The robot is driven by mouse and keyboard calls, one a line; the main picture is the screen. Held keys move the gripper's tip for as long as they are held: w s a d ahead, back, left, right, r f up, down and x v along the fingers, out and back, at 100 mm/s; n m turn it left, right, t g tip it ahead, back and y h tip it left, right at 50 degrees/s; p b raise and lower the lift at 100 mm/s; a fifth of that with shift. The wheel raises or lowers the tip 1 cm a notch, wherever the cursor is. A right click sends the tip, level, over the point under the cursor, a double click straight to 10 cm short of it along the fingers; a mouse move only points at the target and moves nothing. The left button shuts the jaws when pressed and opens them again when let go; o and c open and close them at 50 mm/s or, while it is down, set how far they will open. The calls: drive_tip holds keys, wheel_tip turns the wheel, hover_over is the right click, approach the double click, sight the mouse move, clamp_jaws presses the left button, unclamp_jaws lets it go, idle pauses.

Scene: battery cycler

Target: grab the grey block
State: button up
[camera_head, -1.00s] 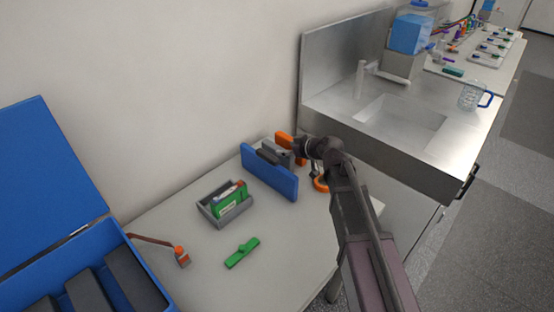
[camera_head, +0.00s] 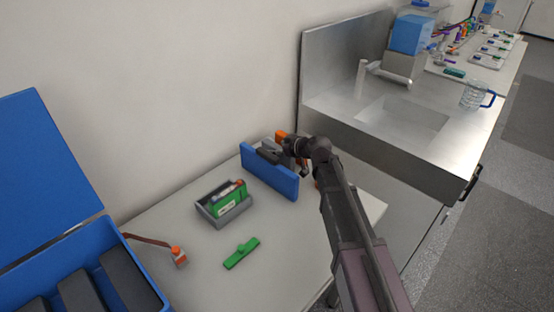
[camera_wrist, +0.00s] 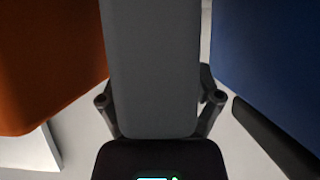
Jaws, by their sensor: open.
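The grey block (camera_wrist: 152,65) fills the middle of the wrist view, between an orange piece on the left and a blue panel (camera_wrist: 262,60) on the right. My gripper (camera_wrist: 160,102) is open, with one finger on each side of the block; I cannot tell whether they touch it. In the head view my gripper (camera_head: 287,152) is at the blue panel (camera_head: 270,179) and orange piece (camera_head: 282,137), and it hides part of the grey block (camera_head: 267,156).
A grey tray (camera_head: 216,221) holding a green block, a green piece (camera_head: 241,253) and an orange-capped bottle (camera_head: 179,257) are on the table. An open blue case (camera_head: 90,238) is at left. The sink (camera_head: 402,120) is at right.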

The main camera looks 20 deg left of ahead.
idle(0.4)
drive_tip(key=c, duration=0.9)
drive_tip(key=shift+r, duration=0.15)
wheel_tip(320, 180, up, 10)
drive_tip(key=p, duration=1)
idle(0.5)
